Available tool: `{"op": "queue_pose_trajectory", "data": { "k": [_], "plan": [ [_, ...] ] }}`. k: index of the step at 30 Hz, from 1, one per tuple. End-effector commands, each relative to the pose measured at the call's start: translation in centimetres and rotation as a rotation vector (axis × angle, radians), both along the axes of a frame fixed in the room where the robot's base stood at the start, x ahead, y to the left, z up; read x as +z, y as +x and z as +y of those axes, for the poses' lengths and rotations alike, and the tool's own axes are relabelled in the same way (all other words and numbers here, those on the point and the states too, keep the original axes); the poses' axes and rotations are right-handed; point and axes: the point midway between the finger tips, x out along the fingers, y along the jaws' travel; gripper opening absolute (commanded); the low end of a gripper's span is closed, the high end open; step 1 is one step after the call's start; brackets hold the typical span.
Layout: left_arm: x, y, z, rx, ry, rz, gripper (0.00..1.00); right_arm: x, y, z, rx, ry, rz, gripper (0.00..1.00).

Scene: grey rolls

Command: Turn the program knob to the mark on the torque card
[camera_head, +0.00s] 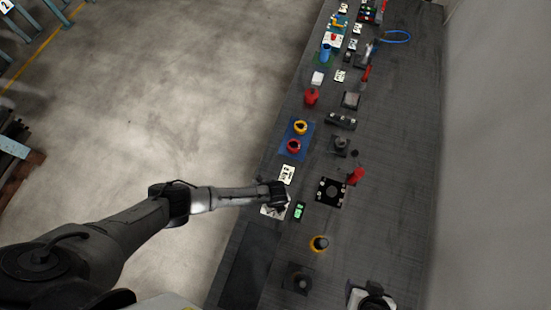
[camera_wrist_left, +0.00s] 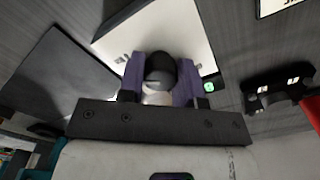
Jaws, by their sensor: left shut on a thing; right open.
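My left gripper (camera_head: 279,196) reaches in from the left over a white panel (camera_head: 268,211). In the left wrist view its purple fingers (camera_wrist_left: 160,80) are shut on a dark, round-topped knob (camera_wrist_left: 161,68), which stands on the white panel (camera_wrist_left: 185,30). In the head view the gripper hides the knob. A white card with dark marks (camera_head: 287,174) lies just beyond the gripper; its marks are too small to read, and I cannot tell whether it is the torque card. My right gripper (camera_head: 372,296) is open at the bottom edge, partly cut off.
A small device with a green display (camera_head: 299,211) sits right of the panel. A black square plate (camera_head: 331,193) and a red object (camera_head: 356,175) stand farther right. A yellow-ringed knob (camera_head: 319,243) is nearer. A blue mat (camera_head: 290,153) bears yellow and red rings.

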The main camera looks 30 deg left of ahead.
Motion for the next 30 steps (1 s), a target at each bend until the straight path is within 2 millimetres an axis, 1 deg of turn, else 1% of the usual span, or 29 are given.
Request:
{"op": "queue_pose_trajectory", "data": {
  "k": [1,9,16,19,23,30],
  "plan": [
    [0.2,0.0,-0.2,-0.001,-0.004,-0.001,0.33,0.1,0.0,0.0,0.001,-0.001,0.0,0.65],
    [0.1,0.0,-0.1,0.0,-0.001,0.0,0.58,0.0,0.0,-0.3,0.006,-0.009,0.0,0.65],
    [0.1,0.0,-0.1,0.001,-0.001,0.0,0.58,0.0,0.0,-0.3,0.006,-0.008,0.0,0.65],
    [0.6,0.0,0.0,0.001,-0.001,0.0,0.58,0.1,0.0,-0.2,0.005,-0.008,0.0,0.65],
    [2.1,0.1,0.0,-0.001,-0.002,-0.001,0.58,0.4,0.0,-0.2,0.004,-0.005,0.0,0.65],
    [6.6,0.1,0.0,0.0,-0.004,-0.004,0.58,0.6,0.0,0.0,0.0,0.0,0.0,0.65]
  ]
}}
